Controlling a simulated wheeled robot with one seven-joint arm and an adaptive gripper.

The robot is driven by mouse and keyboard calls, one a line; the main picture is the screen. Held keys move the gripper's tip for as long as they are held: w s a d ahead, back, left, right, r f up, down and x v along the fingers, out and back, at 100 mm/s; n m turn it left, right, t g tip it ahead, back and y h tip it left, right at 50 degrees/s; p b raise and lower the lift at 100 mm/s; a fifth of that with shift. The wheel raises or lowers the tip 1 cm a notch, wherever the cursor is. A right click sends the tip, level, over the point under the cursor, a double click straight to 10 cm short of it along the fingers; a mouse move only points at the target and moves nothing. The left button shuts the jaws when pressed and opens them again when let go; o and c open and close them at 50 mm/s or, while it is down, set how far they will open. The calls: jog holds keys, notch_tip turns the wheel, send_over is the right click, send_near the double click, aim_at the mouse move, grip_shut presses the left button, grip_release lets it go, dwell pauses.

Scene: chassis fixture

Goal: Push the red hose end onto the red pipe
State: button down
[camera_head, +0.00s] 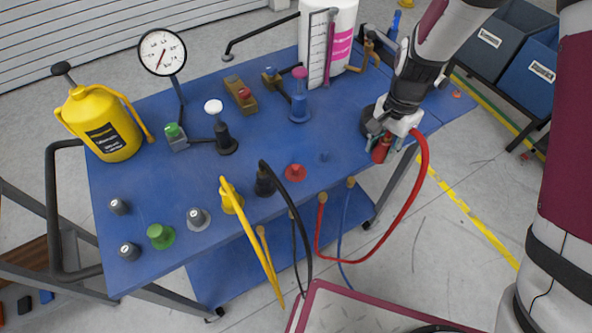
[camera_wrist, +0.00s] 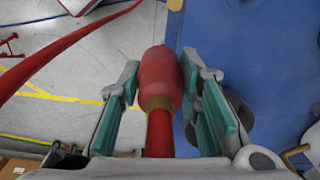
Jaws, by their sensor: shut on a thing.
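The red hose end (camera_wrist: 161,72) is a thick red sleeve with a brass-coloured collar, between the teal finger pads of my gripper (camera_wrist: 160,95) in the wrist view. My gripper is shut on it. In the head view, my gripper (camera_head: 384,138) holds the red hose end (camera_head: 381,152) at the table's right front edge. The red hose (camera_head: 410,200) loops from there below the table to a brass fitting at the front edge. A low red round piece (camera_head: 295,172), apparently the red pipe, stands on the table left of my gripper, well apart from the hose end.
The blue table (camera_head: 330,180) also holds a black fitting (camera_head: 265,181) and a yellow fitting (camera_head: 231,203) with hoses draped over the front edge. A blue pump-like piece (camera_head: 300,103) and a white canister (camera_head: 340,25) stand behind. Bins (camera_head: 500,45) stand at the right.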

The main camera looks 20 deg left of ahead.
jog(key=s+a+m, duration=0.5)
jog(key=s, duration=0.5)
jog(key=s+a+f+m, duration=0.1)
jog(key=s+a+m, duration=0.4)
jog(key=s, duration=0.5)
jog(key=shift+a+f, duration=0.2)
jog(key=shift+f, duration=0.1)
jog(key=shift+s, duration=0.1)
send_over(296, 168)
jog(key=s, duration=0.1)
jog(key=shift+d+f, duration=0.3)
jog(key=shift+f, duration=0.4)
jog(key=shift+w+a, duration=0.35)
jog(key=shift+w, duration=0.2)
notch_tip(296, 168, down, 2)
jog(key=shift+f, duration=0.2)
jog(key=shift+f+p, duration=0.4)
jog(key=shift+f, duration=0.05)
jog(key=c, duration=1.2)
grip_release()
jog(key=shift+f, duration=0.15)
